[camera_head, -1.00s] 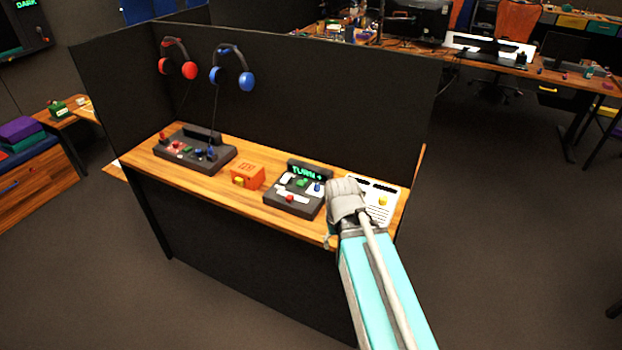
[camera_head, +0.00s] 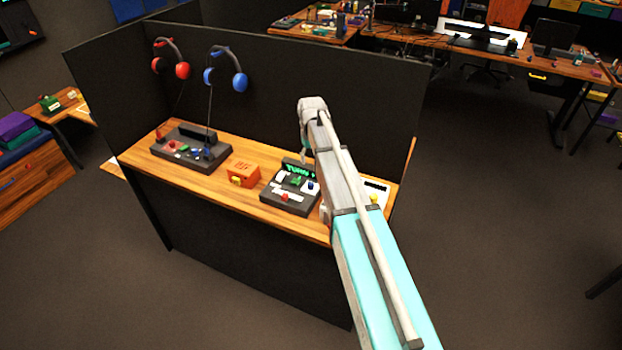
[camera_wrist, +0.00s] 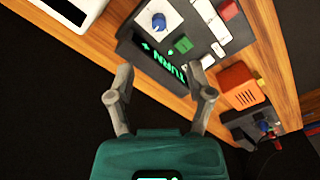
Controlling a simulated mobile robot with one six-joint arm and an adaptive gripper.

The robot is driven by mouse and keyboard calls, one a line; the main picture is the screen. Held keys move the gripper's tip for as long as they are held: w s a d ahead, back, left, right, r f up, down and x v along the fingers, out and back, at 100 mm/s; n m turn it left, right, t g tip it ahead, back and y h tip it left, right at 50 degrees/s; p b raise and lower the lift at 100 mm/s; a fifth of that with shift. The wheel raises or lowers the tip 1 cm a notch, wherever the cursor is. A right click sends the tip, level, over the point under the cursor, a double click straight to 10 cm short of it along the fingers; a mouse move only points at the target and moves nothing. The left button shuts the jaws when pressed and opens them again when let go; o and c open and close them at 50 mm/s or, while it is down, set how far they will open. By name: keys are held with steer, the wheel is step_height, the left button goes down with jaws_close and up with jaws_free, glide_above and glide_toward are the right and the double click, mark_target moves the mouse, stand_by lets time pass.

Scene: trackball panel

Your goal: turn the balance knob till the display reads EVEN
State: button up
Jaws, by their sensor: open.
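The dark control panel (camera_head: 272,201) stands on the wooden counter. Its display (camera_head: 299,167) shows green letters, and in the wrist view the display (camera_wrist: 162,65) reads "TURN +". A blue knob (camera_wrist: 158,21) on a white square is at the top of the wrist view, and it is small in the head view (camera_head: 311,186). I take it for the balance knob. My gripper (camera_wrist: 161,82) is open and empty, with its fingers spread on either side of the display's near edge. The knob lies beyond the fingertips, apart from them. My arm covers part of the panel's right side.
The panel also has a green button (camera_wrist: 183,44), white parts and a red piece. An orange box (camera_head: 243,172) and another dark console (camera_head: 215,160) stand to its left. A white card (camera_head: 375,190) lies to its right, partly behind my arm. A dark partition (camera_head: 270,95) rises behind the counter.

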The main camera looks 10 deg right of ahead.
mark_target(311, 183)
steer(key=shift+w+r, duration=0.15)
steer(key=shift+w, duration=0.35)
steer(key=shift+f, duration=0.2)
step_height(311, 183, down, 13)
steer(key=b, duration=1.3)
steer(key=shift+f+b, duration=0.2)
steer(key=shift+b, duration=0.2)
jaws_close()
